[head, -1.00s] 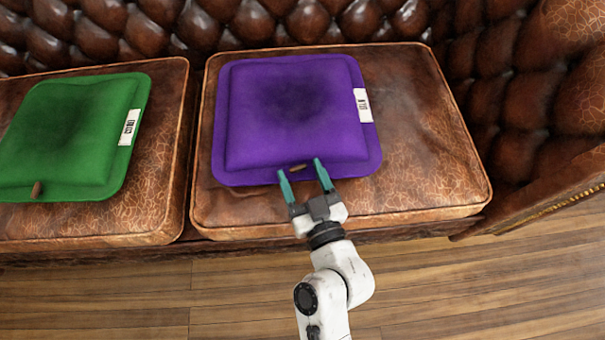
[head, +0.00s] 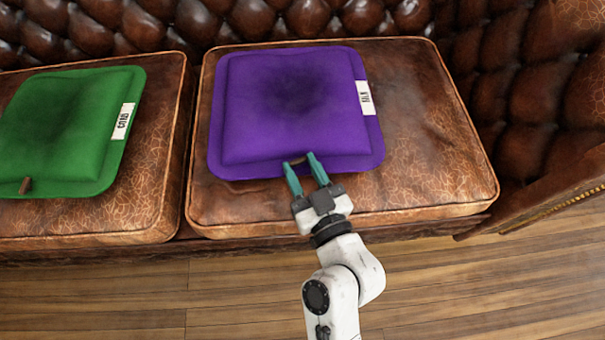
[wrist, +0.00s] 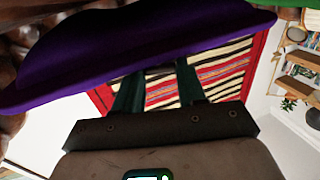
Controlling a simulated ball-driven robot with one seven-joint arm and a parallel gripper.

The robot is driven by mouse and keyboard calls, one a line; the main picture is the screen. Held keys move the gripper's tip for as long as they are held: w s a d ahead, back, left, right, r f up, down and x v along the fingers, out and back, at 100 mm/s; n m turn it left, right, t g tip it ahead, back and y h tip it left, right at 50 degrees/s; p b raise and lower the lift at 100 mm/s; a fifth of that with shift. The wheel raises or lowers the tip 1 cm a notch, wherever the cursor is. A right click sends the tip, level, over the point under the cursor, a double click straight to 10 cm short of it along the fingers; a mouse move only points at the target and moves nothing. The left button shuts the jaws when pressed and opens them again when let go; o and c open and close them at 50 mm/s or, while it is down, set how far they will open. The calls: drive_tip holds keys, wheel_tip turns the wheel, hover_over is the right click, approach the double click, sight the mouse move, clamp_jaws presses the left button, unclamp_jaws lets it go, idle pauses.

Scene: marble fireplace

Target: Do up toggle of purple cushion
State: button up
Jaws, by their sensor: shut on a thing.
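The purple cushion (head: 285,110) lies flat on the right-hand seat, with a white tag on its right edge. It also shows as a dark purple band in the wrist view (wrist: 130,45). Its small brown toggle (head: 297,161) is at the middle of the front edge. My gripper (head: 299,164) reaches in from the front, its teal fingers on either side of the toggle and shut on it. In the wrist view the cushion hides the fingertips and the toggle. I cannot make out a loop.
A green cushion (head: 65,125) with its own brown toggle (head: 25,185) lies on the left-hand seat. The sofa's tufted back (head: 150,25) rises behind, and its arm (head: 550,120) stands at the right. Bare leather (head: 430,150) is free right of the purple cushion. Wooden floor (head: 230,300) lies in front.

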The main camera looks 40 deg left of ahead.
drive_tip(key=shift+w+d+f+n+g+b, duration=0.1)
drive_tip(key=shift+f+n+g+b, duration=0.3)
drive_tip(key=shift+b, duration=0.85)
drive_tip(key=shift+r+y, duration=0.3)
drive_tip(key=shift+r, duration=0.1)
drive_tip(key=o, duration=1.1)
drive_tip(key=shift+c, duration=0.2)
drive_tip(key=p, duration=0.3)
drive_tip(key=shift+r+m+p, duration=0.3)
drive_tip(key=p, duration=0.1)
drive_tip(key=t+p, duration=0.1)
drive_tip(key=p, duration=0.1)
drive_tip(key=shift+s+m+t+h, duration=0.25)
drive_tip(key=shift+m+t+h, duration=0.05)
drive_tip(key=shift+m+h, duration=0.1)
